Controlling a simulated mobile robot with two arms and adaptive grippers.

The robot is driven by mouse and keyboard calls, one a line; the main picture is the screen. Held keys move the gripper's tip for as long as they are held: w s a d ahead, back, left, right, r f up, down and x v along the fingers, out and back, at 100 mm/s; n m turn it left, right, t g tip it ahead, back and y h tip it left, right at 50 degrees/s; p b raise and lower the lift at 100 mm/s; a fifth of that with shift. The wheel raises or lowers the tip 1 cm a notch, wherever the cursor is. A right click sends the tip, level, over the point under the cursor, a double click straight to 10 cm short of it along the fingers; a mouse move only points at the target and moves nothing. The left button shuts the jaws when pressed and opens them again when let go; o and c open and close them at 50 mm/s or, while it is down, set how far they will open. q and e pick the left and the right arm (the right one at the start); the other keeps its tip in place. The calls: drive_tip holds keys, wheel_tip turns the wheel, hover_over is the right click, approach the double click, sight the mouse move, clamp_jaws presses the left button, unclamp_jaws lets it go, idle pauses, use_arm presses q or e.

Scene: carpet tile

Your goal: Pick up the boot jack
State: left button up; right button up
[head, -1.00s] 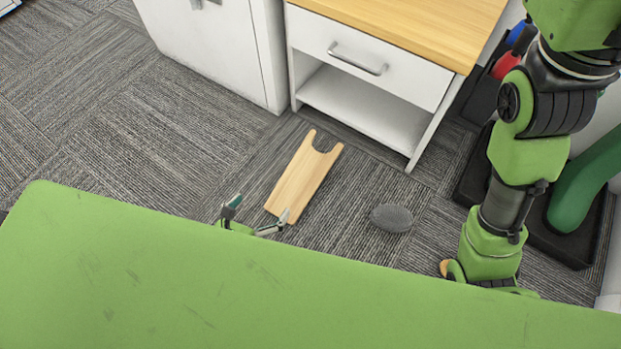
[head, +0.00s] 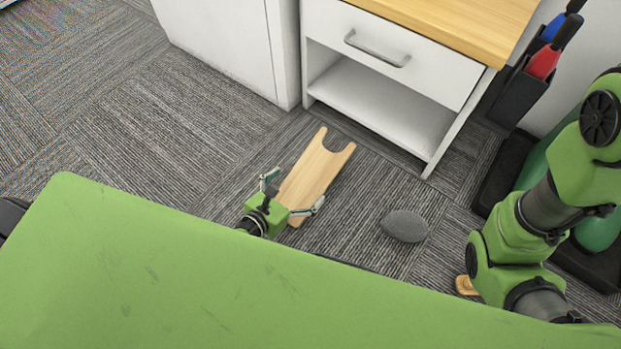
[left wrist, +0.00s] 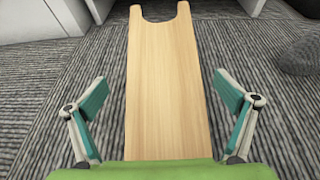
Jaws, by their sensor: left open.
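The boot jack (head: 317,172) is a pale wooden board with a U-shaped notch at its far end. It lies on the grey carpet in front of the white drawer unit. My left gripper (head: 292,190) is open at the near end of the board, one finger towards each side. In the left wrist view the boot jack (left wrist: 166,75) runs lengthwise between the open fingers of the left gripper (left wrist: 165,100), with a gap on both sides. Its near end is hidden behind the green gripper body. My right arm shows at the right; its gripper fingers are not visible.
A dark grey oval object (head: 405,226) lies on the carpet right of the boot jack. The white drawer unit (head: 390,62) and a white cabinet (head: 225,45) stand behind. A black holder (head: 520,95) with red and blue items is at right. Carpet to the left is clear.

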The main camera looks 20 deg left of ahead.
sight(308, 179)
use_arm(q)
drive_tip(key=b+x, duration=0.1)
drive_tip(key=x, duration=0.3)
drive_tip(key=shift+s+d+f+b, duration=0.2)
drive_tip(key=shift+f+b, duration=0.1)
drive_tip(key=shift+b, duration=0.1)
drive_tip(key=shift+w+d, duration=0.1)
drive_tip(key=shift+w, duration=0.25)
drive_tip(key=c, duration=1.5)
drive_tip(key=shift+r, duration=0.15)
